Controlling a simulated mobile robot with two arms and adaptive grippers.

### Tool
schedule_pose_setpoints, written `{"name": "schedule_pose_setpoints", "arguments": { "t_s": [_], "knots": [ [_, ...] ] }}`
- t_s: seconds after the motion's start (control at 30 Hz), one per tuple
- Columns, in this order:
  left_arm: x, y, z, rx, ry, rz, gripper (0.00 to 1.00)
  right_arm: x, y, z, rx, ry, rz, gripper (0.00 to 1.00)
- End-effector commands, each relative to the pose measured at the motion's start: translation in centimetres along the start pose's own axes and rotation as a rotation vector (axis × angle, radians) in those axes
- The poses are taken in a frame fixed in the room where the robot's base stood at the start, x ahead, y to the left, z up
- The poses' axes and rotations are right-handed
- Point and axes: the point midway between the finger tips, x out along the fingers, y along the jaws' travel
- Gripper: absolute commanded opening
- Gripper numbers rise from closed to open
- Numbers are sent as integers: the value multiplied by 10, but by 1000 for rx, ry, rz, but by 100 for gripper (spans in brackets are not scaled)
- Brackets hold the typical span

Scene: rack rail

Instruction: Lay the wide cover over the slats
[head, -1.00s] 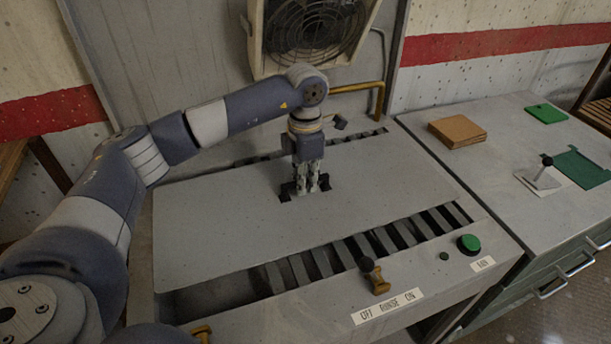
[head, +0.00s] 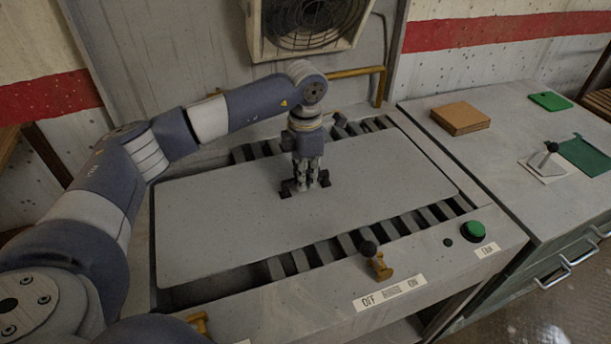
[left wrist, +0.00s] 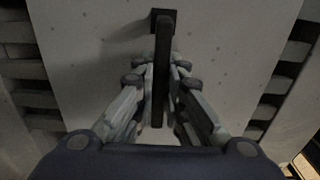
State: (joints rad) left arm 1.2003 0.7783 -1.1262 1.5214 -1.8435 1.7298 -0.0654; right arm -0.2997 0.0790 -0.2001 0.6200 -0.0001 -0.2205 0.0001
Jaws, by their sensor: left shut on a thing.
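The wide cover (head: 225,225) is a flat grey plate over the middle of the slat bed. Slats (head: 320,255) show in a strip along its front edge and more slats (head: 262,150) show behind its back edge. My left gripper (head: 305,187) points down at the middle of the cover and is shut on its black handle. In the left wrist view the fingers (left wrist: 160,100) close around the dark handle bar (left wrist: 163,50), with slats on both sides of the cover. I cannot tell whether the cover touches the slats. My right gripper is not in view.
A black-knobbed lever (head: 372,258) and a green button (head: 473,231) sit on the front panel. A fan (head: 305,20) and a yellow pipe (head: 360,72) are behind. The right bench holds a brown block (head: 460,118), green pieces and a small knobbed plate (head: 545,162).

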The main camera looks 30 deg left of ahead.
Motion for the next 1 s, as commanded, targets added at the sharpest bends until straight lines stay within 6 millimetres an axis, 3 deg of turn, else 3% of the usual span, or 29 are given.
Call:
{"name": "schedule_pose_setpoints", "arguments": {
  "t_s": [0.37,0.4,0.5,0.83,1.0],
  "knots": [
    [5,0,1,0,-3,1,0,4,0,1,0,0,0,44],
    [4,0,1,0,-3,1,17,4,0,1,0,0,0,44],
    [4,0,0,0,-2,1,34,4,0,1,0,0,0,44],
    [5,0,0,0,2,-1,34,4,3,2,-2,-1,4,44],
    [-14,0,1,0,-2,1,34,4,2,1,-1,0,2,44]
  ]
}}
